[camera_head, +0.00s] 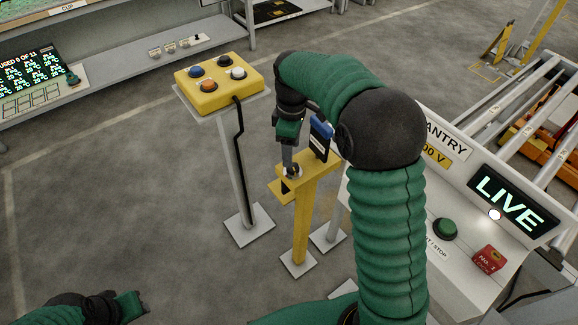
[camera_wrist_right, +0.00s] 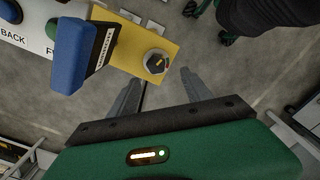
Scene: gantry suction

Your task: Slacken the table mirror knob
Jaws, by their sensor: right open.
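A dark round knob with an orange mark (camera_wrist_right: 157,62) sits on the end of a yellow plate (camera_wrist_right: 128,43). In the head view the yellow stand (camera_head: 306,215) carries it, and the knob (camera_head: 293,172) is mostly hidden by my right gripper (camera_head: 290,160). In the right wrist view my right gripper (camera_wrist_right: 162,80) is open, its fingers apart below the knob in the picture. I cannot tell whether they touch it. No mirror can be made out. My left gripper (camera_head: 138,301) is at the bottom left of the head view, away from the stand; its jaws are unclear.
A blue lever (camera_wrist_right: 70,55) stands beside the knob; it also shows in the head view (camera_head: 320,128). A yellow button box (camera_head: 219,86) stands left on a post. The gantry console with a LIVE display (camera_head: 512,203) is right.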

